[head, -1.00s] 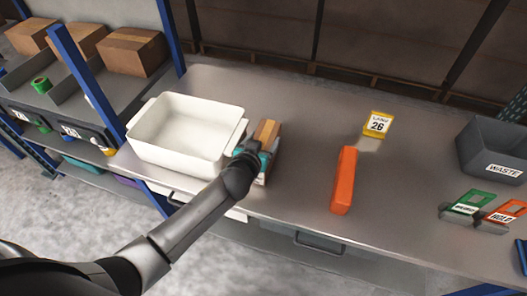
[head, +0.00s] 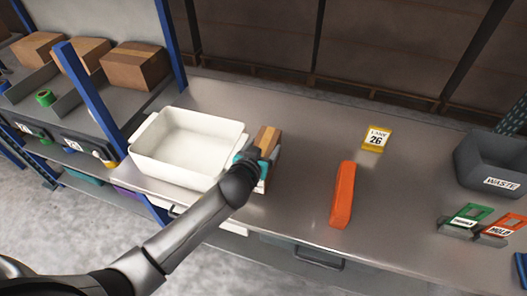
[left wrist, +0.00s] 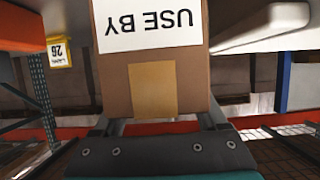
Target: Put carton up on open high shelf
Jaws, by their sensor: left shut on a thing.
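My left gripper (head: 258,162) is shut on a small brown carton (head: 268,139) beside the right end of the white tub. In the left wrist view the carton (left wrist: 190,80) fills the middle, with a white "USE BY" label upside down and a tan patch, between the fingers of the left gripper (left wrist: 157,122). I cannot tell from these views how far its base is from the bench (head: 300,130). A rack with cartons (head: 134,65) stands at the left; no open high shelf is clearly identifiable. My right gripper is out of view.
The white tub (head: 160,165) is close left of the carton. An orange block (head: 342,195), a yellow "LANE 26" card (head: 376,138), a grey waste bin (head: 485,150) and green and orange cards stand to the right. A blue post (head: 92,90) rises at the left.

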